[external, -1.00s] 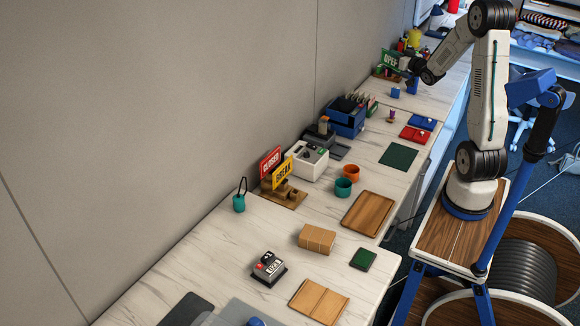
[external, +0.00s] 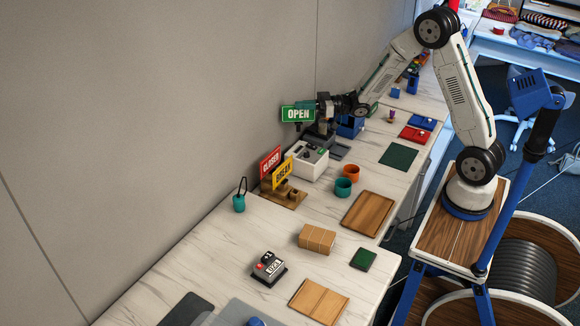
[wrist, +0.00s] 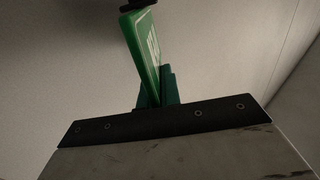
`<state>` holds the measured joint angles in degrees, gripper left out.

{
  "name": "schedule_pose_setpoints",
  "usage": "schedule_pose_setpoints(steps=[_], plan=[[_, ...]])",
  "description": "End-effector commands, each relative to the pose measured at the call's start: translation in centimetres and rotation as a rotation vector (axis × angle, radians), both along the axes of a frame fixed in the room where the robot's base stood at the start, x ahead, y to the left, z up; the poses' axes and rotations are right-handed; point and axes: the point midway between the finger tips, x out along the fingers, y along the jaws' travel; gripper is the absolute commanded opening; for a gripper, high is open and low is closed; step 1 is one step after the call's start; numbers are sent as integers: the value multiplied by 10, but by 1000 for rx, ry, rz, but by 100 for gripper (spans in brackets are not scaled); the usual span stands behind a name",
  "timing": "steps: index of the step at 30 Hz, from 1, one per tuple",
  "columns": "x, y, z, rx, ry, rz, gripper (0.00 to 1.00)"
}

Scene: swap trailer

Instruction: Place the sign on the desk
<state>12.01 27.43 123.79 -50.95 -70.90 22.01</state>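The green OPEN sign (external: 298,114) hangs in the air in the external view, near the wall and above the grey and white machine. My gripper (external: 322,108) is just right of the sign and holds it. In the wrist view the green sign (wrist: 145,55) stands edge-on between the green fingers of my gripper (wrist: 158,92). The white marbled desk (external: 225,265) runs along the wall below. A red CLOSED sign (external: 271,161) and a yellow BREAK sign (external: 283,173) stand in a wooden holder (external: 290,198) on it.
A white machine (external: 308,162) and a blue organizer (external: 351,127) stand below my arm. Teal (external: 343,187) and orange (external: 351,173) cups, a wooden tray (external: 368,213) and a cardboard box (external: 317,238) are nearby. Bare desk lies left of the box.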

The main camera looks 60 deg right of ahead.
Motion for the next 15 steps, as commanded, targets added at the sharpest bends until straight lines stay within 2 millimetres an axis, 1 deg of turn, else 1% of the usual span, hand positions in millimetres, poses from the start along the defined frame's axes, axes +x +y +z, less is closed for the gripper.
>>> schedule_pose_setpoints(steps=[1, 2, 3, 6, 9, 15], plan=[[0, 26, -4, 0, 1, 55, 0], [-1, 40, -6, -1, 1, 87, 0], [-3, 59, -8, 0, 0, 129, 0], [-8, 101, -14, -1, 0, 226, 0], [-9, 137, -16, -1, -1, 309, 0], [-4, 200, -14, -2, -3, 445, 0]])
